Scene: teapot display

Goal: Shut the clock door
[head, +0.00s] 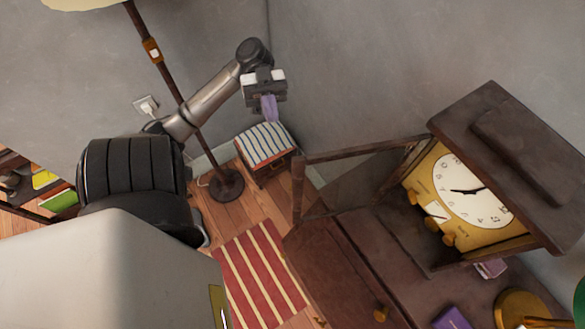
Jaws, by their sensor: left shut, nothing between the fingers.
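The clock (471,187) stands on a dark wooden cabinet at the right, with a white dial, a yellow face and a dark wooden case. Its framed door (354,150) is open and sticks out to the left of the case. My left gripper (268,106) is shut and empty, with purple fingers pointing down. It is up and to the left of the door, apart from it, in front of the wall corner. My right gripper is not in view.
The cabinet (345,275) is below the clock. A striped stool (264,146) and a lamp pole (168,75) stand near my left arm. A striped rug (256,275) lies on the floor. Purple items and a gold object (522,308) are at the lower right.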

